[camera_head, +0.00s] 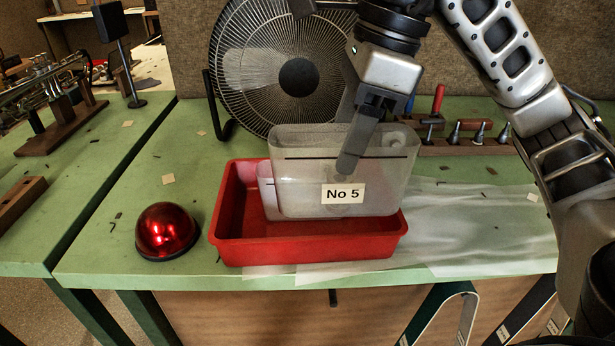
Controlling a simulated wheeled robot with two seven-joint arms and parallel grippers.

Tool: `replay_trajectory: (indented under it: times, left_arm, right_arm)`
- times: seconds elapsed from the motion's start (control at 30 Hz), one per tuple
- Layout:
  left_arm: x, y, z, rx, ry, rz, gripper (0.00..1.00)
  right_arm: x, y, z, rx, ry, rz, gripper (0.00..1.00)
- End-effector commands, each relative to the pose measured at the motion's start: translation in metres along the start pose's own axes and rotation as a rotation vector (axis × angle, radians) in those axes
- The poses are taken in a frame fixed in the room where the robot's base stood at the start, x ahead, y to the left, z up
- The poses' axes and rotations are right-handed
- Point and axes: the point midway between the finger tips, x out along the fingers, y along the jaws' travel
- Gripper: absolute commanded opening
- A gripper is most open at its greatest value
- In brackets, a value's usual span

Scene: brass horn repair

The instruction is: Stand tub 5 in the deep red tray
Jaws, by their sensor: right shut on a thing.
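Tub 5 (300,190) is a clear, frosted oval tub with a white "No 5" label and a dark line near its rim. It is upright within the outline of the deep red tray (310,250). Its bottom edge shows above the tray's front wall; I cannot tell whether it touches the tray floor. My right gripper (352,150) comes down from above and is shut on the tub's near wall, above the label. A pale pinkish tub (264,188) shows partly behind tub 5, inside the tray's left part. My left gripper is out of view.
A shiny red dome (167,230) sits left of the tray. A black fan (285,70) stands behind. A wooden tool rack (465,145) is at the back right. A translucent sheet (480,225) lies right of the tray, near the front edge.

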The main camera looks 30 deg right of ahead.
Motion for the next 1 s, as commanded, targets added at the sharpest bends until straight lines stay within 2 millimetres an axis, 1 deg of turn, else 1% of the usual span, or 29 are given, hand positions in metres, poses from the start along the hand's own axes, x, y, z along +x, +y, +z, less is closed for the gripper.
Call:
replay_trajectory:
  times: [0.03,0.13,0.23,0.4,0.57,0.63,0.7,0.8,1.0]
  left_arm:
    - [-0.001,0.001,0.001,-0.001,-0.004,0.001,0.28]
    - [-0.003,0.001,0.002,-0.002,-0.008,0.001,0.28]
    - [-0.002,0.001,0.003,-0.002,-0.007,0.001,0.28]
    - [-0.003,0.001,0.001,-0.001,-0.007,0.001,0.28]
    - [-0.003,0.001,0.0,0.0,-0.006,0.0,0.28]
    - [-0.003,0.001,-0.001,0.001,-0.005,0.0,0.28]
    - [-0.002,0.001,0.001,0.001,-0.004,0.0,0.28]
    - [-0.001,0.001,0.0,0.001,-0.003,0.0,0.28]
    - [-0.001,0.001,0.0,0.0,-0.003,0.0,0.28]
  right_arm:
    - [0.008,-0.011,0.005,0.002,0.0,0.007,0.18]
    - [0.021,-0.033,0.013,0.001,0.0,0.007,0.18]
    - [0.044,-0.046,0.013,0.001,0.003,0.006,0.18]
    - [0.066,-0.063,0.016,0.001,0.001,0.002,0.18]
    - [0.076,-0.07,0.017,0.0,-0.001,0.001,0.18]
    - [0.085,-0.076,0.018,0.001,0.002,0.003,0.18]
    - [0.097,-0.075,0.013,0.0,0.003,0.004,0.18]
    - [0.108,-0.075,0.01,0.0,0.002,0.001,0.18]
    - [0.112,-0.075,0.009,-0.002,-0.001,-0.001,0.18]
